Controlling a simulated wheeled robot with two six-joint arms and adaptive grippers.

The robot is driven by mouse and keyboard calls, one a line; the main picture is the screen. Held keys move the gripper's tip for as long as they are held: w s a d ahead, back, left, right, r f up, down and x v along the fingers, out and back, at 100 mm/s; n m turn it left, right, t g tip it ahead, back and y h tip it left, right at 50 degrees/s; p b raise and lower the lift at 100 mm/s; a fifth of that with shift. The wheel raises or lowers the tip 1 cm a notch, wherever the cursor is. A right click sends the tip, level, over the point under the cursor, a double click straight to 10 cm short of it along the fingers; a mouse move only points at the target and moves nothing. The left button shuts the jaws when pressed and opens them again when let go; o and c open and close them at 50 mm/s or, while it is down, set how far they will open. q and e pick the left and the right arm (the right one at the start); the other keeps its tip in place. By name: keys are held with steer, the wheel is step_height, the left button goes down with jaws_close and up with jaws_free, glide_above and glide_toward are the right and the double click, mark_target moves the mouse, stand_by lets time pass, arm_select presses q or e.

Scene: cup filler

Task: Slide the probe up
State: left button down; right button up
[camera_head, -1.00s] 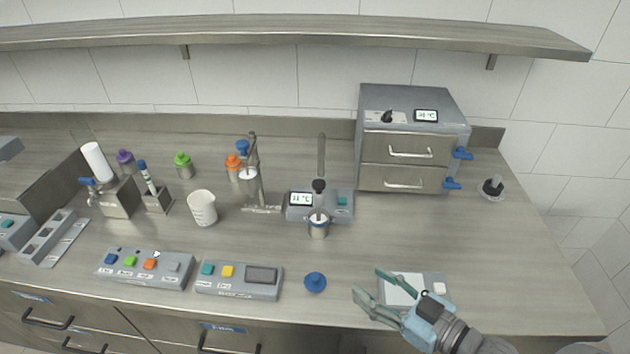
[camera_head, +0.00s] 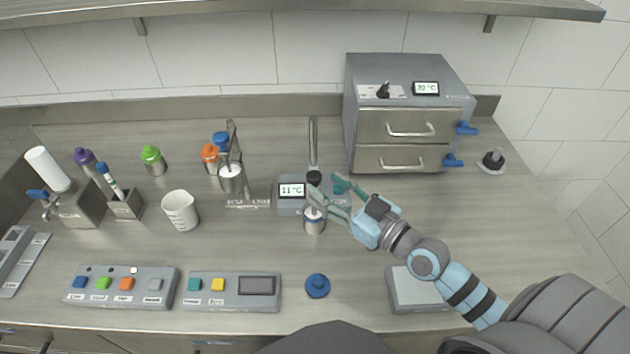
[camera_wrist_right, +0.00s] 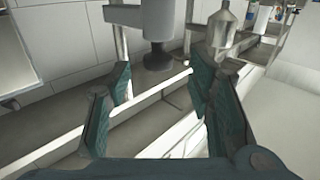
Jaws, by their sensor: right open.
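The probe station (camera_head: 291,191) is a grey box with an "11 °C" display and an upright metal post behind it. The probe's black knob (camera_head: 314,177) sits low on the post, above a steel cup (camera_head: 314,221). My right gripper (camera_head: 326,190) is open, its fingers beside the knob. In the right wrist view a black tapered piece (camera_wrist_right: 157,57) under a grey cylinder shows between the spread fingers (camera_wrist_right: 162,80); I cannot tell whether they touch it. The fingers partly cover the station's right side and the cup's top. My left gripper is not in view.
A second post holder with a steel cup (camera_head: 232,179) stands left of the station. A white beaker (camera_head: 181,211), button panels (camera_head: 122,288) and a blue cap (camera_head: 317,286) lie around. The two-drawer oven (camera_head: 408,110) stands behind right.

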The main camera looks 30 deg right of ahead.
mark_target(314, 175)
steer(key=x, duration=0.5)
steer(key=shift+w+f, duration=0.15)
steer(key=shift+s+d, duration=0.1)
steer(key=shift+s, duration=0.1)
steer(key=shift+c, duration=0.9)
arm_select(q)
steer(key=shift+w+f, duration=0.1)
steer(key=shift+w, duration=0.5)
arm_select(e)
steer(key=shift+w, duration=0.1)
jaws_close()
